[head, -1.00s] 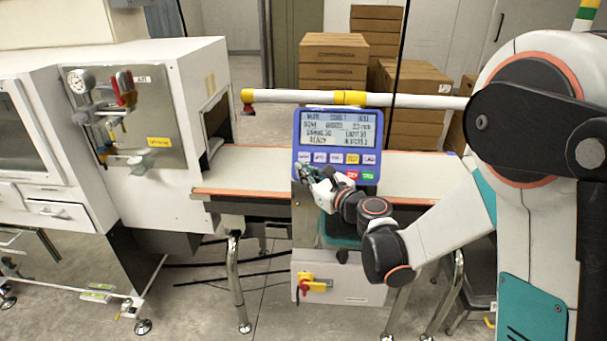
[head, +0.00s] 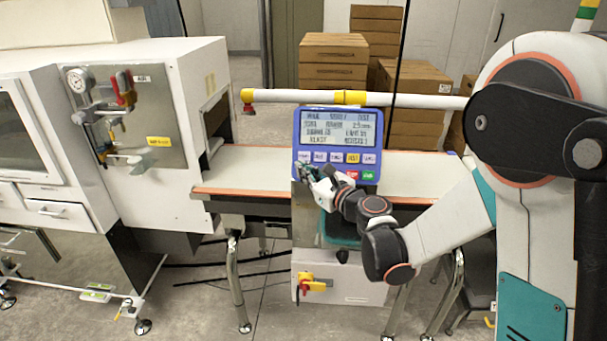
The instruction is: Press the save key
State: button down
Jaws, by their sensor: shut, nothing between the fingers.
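The blue control panel (head: 337,144) stands over the belt, with a lit text screen (head: 338,128) above its keys. A row of small keys runs under the screen: several white ones (head: 320,157) and a yellow one (head: 352,158). A red key (head: 352,174) and a green key (head: 369,175) sit below. The key labels are too small to read, so I cannot tell which is save. My gripper (head: 304,172) is shut and empty at the panel's lower left, in front of its lower keys. It hides that corner, and I cannot tell whether its tips touch a key.
The belt (head: 255,168) runs behind the panel. A white rail (head: 410,101) with yellow bands crosses above the screen. A white machine with a gauge (head: 78,80) stands left. A red and yellow switch (head: 310,284) is on the cabinet below. Cardboard boxes (head: 333,62) stand behind.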

jog(key=shift+w+f+b, duration=0.25)
jog(key=shift+w+b, duration=0.05)
jog(key=shift+w, duration=0.25)
dwell(0.8)
dwell(0.3)
jog(key=shift+s+r, duration=0.35)
jog(key=shift+s, duration=0.4)
jog(key=shift+s+r, duration=0.1)
jog(key=shift+s+r+p, duration=0.25)
jog(key=shift+s+r, duration=0.1)
jog(key=shift+s, duration=0.35)
jog(key=shift+s+r+p, duration=0.2)
jog(key=shift+s+r, duration=0.15)
jog(key=shift+s, duration=0.35)
jog(key=shift+s+r+p, duration=0.25)
jog(key=shift+s+r, duration=0.1)
jog(key=shift+s, duration=0.35)
jog(key=s+r+p, duration=0.1)
jog(key=s+r, duration=0.1)
jog(key=s, duration=0.3)
jog(key=shift+s+a+r, duration=0.15)
jog(key=shift+s+r, duration=0.05)
jog(key=shift+r, duration=0.15)
